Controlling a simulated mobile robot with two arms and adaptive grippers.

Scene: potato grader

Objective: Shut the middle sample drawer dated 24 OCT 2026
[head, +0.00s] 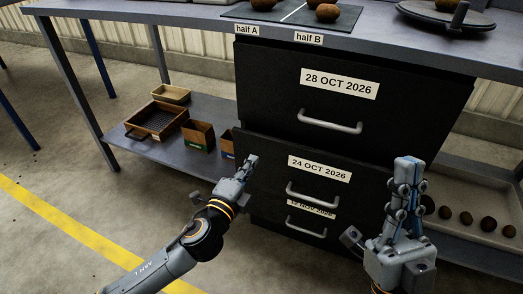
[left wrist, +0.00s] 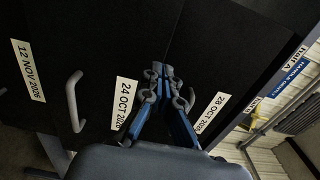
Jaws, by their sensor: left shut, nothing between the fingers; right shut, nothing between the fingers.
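The black middle drawer (head: 270,174), labelled 24 OCT 2026, has a grey bar handle (head: 318,196). Its front stands out from the cabinet and covers part of the 12 NOV label below. The left wrist view shows its label (left wrist: 124,104) and handle (left wrist: 74,100) sideways. My left gripper (head: 251,160) is shut and empty by the upper left corner of that drawer front; I cannot tell whether it touches. Its fingertips (left wrist: 162,70) are right of the 24 OCT label in the wrist view. My right gripper (head: 408,164) is shut and empty, pointing up near the drawer's right side.
The top drawer (head: 270,85), dated 28 OCT 2026, is above and the bottom drawer (head: 272,212) below. A lower shelf (head: 165,147) at left holds boxes. A pale tray (head: 470,240) with several potatoes lies at right. The floor at front left is clear.

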